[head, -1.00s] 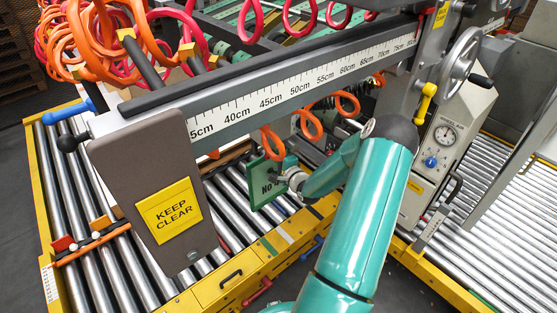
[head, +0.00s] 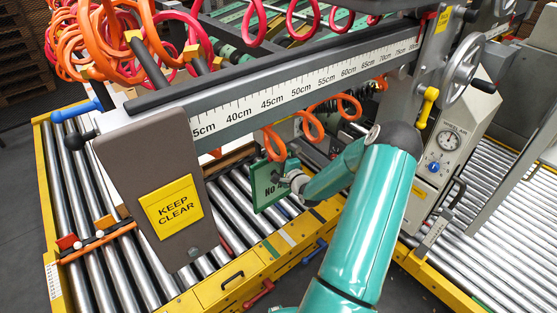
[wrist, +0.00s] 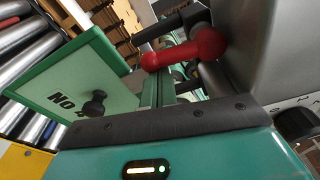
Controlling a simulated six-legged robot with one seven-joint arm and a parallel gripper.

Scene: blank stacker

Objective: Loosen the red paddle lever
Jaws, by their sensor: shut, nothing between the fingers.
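A red lever (wrist: 190,54) with a rounded end and a thicker red hub shows at the top centre of the wrist view, beside a grey housing. I cannot make out the same lever in the head view. My gripper (head: 285,180) is at the end of the teal arm, in front of the green "No" sign in the head view, and looks small there. Its teal body with a black strip fills the bottom of the wrist view. It is shut and empty, short of the red lever. Its fingertips are hard to make out.
The green sign plate (wrist: 80,82) with a black knob (wrist: 95,104) stands close on the left. A grey beam with a scale (head: 290,95) and hanging orange coils (head: 312,126) run above the arm. Another red handle (head: 259,292) is low on the yellow frame.

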